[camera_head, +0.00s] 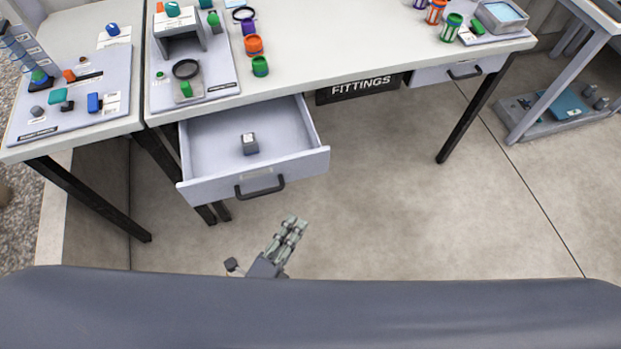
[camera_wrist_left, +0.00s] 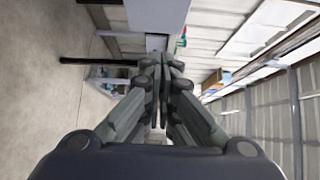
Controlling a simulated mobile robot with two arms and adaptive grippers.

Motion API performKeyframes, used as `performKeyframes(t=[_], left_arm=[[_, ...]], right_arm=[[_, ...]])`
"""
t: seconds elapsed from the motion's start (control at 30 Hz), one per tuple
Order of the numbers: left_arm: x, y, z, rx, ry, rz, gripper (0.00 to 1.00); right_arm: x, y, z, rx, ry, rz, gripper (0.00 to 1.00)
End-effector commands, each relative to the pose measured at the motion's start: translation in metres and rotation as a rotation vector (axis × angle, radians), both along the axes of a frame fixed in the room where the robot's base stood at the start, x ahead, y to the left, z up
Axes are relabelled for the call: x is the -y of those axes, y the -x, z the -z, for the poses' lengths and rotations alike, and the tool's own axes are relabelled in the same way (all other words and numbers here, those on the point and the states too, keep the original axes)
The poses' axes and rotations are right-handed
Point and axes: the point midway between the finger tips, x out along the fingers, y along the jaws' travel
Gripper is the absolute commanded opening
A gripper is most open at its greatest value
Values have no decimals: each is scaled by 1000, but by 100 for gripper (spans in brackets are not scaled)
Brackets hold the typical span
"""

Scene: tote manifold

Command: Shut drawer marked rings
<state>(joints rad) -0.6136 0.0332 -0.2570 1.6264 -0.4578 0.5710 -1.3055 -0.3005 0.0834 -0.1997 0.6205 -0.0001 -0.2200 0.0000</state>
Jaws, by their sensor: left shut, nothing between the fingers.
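A light grey drawer (camera_head: 221,187) under the table's left part stands pulled out, with a dark bar handle (camera_head: 261,190) and a label plate on its front. I cannot read the label. A small grey block (camera_head: 249,144) lies inside the drawer. A second drawer (camera_head: 428,75) at the right of the table looks shut. My left gripper (camera_head: 294,222) is shut and empty, in front of and below the open drawer's front, apart from it. In the left wrist view the shut fingers (camera_wrist_left: 160,75) point ahead. My right gripper is not in view.
The white table (camera_head: 360,55) carries fixtures and several coloured parts. A black FITTINGS sign (camera_head: 361,88) hangs under its front edge. Dark table legs stand left and right. The floor (camera_head: 400,215) to the right of the open drawer is clear.

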Motion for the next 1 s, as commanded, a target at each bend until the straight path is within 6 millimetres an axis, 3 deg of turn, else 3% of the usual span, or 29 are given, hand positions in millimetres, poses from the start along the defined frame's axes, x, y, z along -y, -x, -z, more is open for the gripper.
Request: performKeyframes(t=[0.5, 0.73, 1.0], left_arm=[[44, -87, -1, -3, 3, -1, 0], [34, -115, 0, -4, 0, 0, 0], [31, -123, 1, -7, 2, -1, 0]], right_arm=[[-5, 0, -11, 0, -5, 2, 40], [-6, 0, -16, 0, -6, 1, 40], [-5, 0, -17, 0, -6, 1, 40]])
